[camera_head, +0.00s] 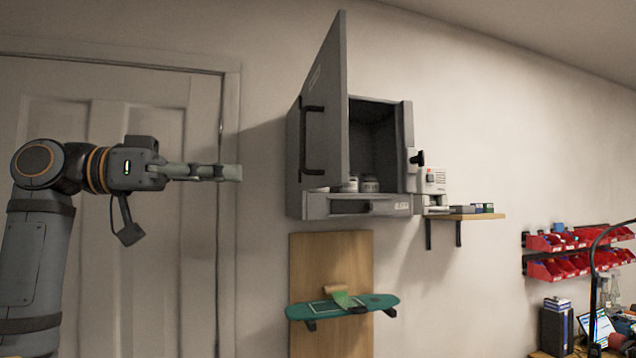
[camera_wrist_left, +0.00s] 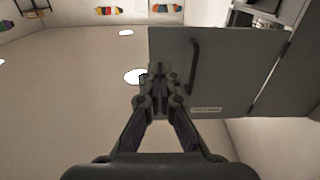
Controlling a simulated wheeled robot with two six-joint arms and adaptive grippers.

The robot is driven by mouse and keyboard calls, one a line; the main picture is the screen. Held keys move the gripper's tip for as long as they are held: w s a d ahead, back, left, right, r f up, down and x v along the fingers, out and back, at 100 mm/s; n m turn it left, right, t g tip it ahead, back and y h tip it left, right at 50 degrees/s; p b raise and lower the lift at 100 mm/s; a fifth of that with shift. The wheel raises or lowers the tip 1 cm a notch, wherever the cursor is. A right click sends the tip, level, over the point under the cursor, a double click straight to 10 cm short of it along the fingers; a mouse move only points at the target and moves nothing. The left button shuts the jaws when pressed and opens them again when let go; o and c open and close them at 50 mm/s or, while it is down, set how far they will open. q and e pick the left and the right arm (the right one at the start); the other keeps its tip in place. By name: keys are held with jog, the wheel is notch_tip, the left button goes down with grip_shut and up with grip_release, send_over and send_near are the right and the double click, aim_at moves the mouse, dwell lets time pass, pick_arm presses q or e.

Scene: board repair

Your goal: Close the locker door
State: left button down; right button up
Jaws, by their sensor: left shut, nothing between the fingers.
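The grey locker (camera_head: 407,150) hangs on the wall in the head view. Its door (camera_head: 328,110) stands open, swung out on the left side, with a dark vertical handle (camera_head: 310,140). The dark inside is visible, with small jars (camera_head: 369,184) at the bottom. My left gripper (camera_head: 238,173) is shut and empty, pointing right, to the left of the door. In the left wrist view the gripper (camera_wrist_left: 158,72) shows in front of the door (camera_wrist_left: 225,90), left of the handle (camera_wrist_left: 193,65). I cannot tell whether it touches the door. My right gripper is not in view.
A drawer-like front (camera_head: 365,205) runs under the locker opening. A small wooden shelf (camera_head: 465,216) is at its right. A teal board shelf (camera_head: 342,306) sits below on a wooden panel (camera_head: 352,255). Red bins (camera_head: 570,241) hang at the far right. A white door (camera_head: 95,110) is behind my left arm.

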pick_arm(q)
jog(key=s, duration=0.1)
jog(key=p, duration=0.5)
send_near(337, 175)
jog(key=x, duration=0.5)
jog(key=shift+w+d+r, duration=0.25)
jog(key=shift+d, duration=0.05)
jog(key=shift+d+f, duration=0.1)
jog(key=shift+d, duration=0.5)
jog(key=shift+w+f, duration=0.1)
